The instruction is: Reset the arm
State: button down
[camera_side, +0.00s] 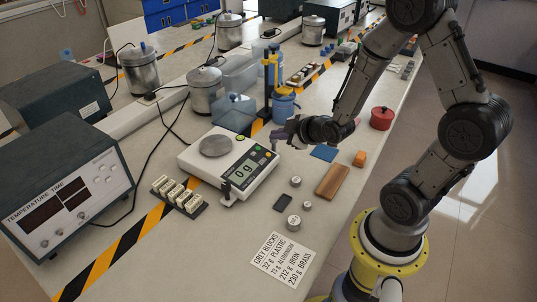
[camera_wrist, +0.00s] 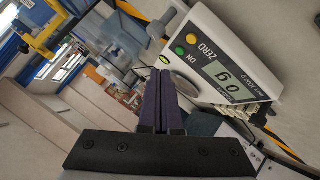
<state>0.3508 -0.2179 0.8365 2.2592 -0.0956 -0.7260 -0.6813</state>
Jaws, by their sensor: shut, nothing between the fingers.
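My gripper (camera_side: 290,130) hangs in the air at the end of my arm, just right of and above the scale. In the wrist view my gripper (camera_wrist: 161,75) shows its two dark purple fingers pressed together, with nothing between them. The white scale (camera_side: 262,178) has an empty round pan (camera_side: 216,146) and its display reads 0 g. In the wrist view the scale (camera_wrist: 205,30) stands tilted, close beyond the fingers, and its pan is partly hidden behind them.
Several grey cylinders, one being a weight (camera_side: 293,222), stand in front of the scale near a wooden block (camera_side: 332,181), a blue square (camera_side: 324,152), an orange block (camera_side: 359,159) and a red pot (camera_side: 382,118). A printed card (camera_side: 279,261) lies nearer.

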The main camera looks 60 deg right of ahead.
dwell(0.6)
jog(key=a+r+t+y, duration=0.1)
jog(key=a+r, duration=0.3)
jog(key=r, duration=0.5)
jog(key=a+r+t+y, duration=0.1)
jog(key=a+r, duration=0.3)
jog(key=r, duration=0.6)
jog(key=s+a+f+m+g, duration=0.1)
jog(key=s+g, duration=0.1)
jog(key=s, duration=0.4)
jog(key=s+a+f+m+g, duration=0.1)
jog(key=s+m+g, duration=0.1)
jog(key=s, duration=0.5)
jog(key=s+a+f+m+g+y, duration=0.1)
jog(key=s+f+m+g, duration=0.1)
jog(key=s, duration=0.4)
jog(key=shift+s+a+g, duration=0.3)
jog(key=shift+a+g, duration=0.05)
jog(key=shift+g, duration=0.35)
